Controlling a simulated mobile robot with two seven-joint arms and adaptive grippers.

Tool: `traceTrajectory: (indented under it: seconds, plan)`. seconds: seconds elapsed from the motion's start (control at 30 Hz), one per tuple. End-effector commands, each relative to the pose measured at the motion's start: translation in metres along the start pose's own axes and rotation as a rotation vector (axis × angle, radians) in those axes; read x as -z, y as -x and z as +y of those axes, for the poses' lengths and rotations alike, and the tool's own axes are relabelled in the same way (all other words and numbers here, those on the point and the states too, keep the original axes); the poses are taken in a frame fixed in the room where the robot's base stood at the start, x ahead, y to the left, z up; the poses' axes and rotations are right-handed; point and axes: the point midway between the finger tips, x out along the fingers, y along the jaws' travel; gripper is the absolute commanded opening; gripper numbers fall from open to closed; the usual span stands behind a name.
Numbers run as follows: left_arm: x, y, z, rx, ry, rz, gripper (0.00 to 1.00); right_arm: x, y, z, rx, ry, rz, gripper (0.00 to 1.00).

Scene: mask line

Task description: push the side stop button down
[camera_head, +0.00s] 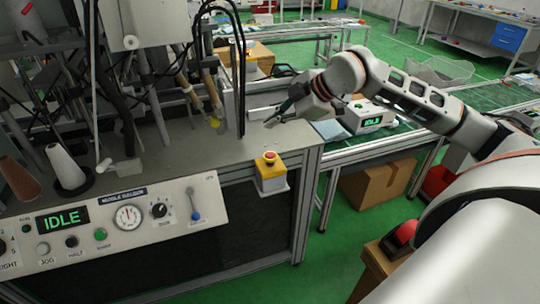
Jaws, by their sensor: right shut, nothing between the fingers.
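The side stop button (270,156) is a red cap on a yellow housing (272,172), fixed to the front right corner of the machine. Its top is uncovered. My right gripper (270,122) is shut and empty. In the picture it is above the button, over the machine's table top, and apart from the button. How high it is over the table is hard to tell. My left gripper is not in view.
The machine's front panel (130,222) has an IDLE display, knobs and a gauge. Black cables (240,80) hang left of my right gripper. A white box with a green display (368,118) stands at right. A cardboard box (380,182) sits below on the green floor.

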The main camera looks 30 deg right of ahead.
Motion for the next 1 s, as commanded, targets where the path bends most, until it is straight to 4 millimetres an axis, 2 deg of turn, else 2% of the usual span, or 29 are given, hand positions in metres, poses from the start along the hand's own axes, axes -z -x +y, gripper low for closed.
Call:
traceTrajectory:
  seconds: [0.2,0.4,0.63,1.0]
  plan:
    - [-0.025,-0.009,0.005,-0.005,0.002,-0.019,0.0,-0.018,-0.024,-0.018,0.005,-0.002,-0.003,0.0]
    - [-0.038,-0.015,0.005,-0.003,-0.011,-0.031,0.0,-0.031,-0.042,-0.031,0.007,-0.002,-0.003,0.0]
    - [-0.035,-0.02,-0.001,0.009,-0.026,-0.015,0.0,-0.039,-0.054,-0.04,0.004,-0.001,-0.001,0.0]
    - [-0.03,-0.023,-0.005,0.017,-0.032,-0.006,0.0,-0.04,-0.054,-0.04,0.0,0.0,0.0,0.0]
